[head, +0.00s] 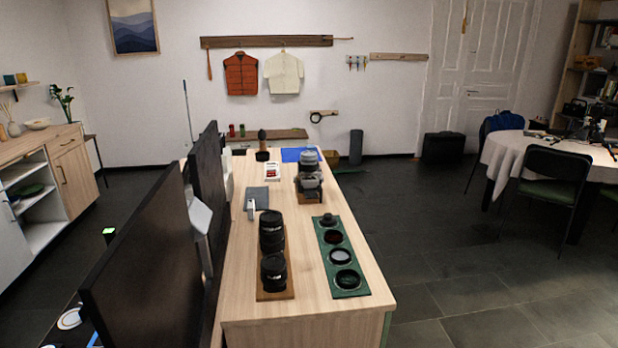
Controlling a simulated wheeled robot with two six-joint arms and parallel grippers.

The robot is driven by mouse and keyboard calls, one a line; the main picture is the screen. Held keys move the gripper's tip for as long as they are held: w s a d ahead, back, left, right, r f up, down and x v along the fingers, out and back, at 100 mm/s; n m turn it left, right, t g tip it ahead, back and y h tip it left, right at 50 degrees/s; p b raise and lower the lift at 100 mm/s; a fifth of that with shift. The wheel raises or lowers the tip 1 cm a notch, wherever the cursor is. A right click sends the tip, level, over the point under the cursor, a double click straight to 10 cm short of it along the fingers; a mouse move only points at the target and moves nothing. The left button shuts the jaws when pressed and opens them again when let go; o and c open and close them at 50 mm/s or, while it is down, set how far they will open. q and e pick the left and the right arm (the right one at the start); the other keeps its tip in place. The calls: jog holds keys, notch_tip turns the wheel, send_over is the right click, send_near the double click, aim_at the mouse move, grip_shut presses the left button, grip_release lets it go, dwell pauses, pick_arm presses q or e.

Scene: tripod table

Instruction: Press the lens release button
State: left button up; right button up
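A camera (309,183) with dark and silver-grey parts stands on a small wooden stand (309,199) toward the far part of the wooden table (232,290). A grey and black cylindrical part (308,163) shows just behind or above it; I cannot tell whether it is attached. The lens release button is too small to make out from here. Two black lenses, one farther (271,231) and one nearer (274,273), stand upright on a brown wooden board (288,293). Neither of my grippers shows in the head view.
A green mat (352,293) holds several round filters or caps at the table's right. A grey notebook (257,197), a white-and-red box (272,171) and a blue mat (290,154) lie farther back. Large black panels (150,260) line the left side. Open floor (450,260) lies right.

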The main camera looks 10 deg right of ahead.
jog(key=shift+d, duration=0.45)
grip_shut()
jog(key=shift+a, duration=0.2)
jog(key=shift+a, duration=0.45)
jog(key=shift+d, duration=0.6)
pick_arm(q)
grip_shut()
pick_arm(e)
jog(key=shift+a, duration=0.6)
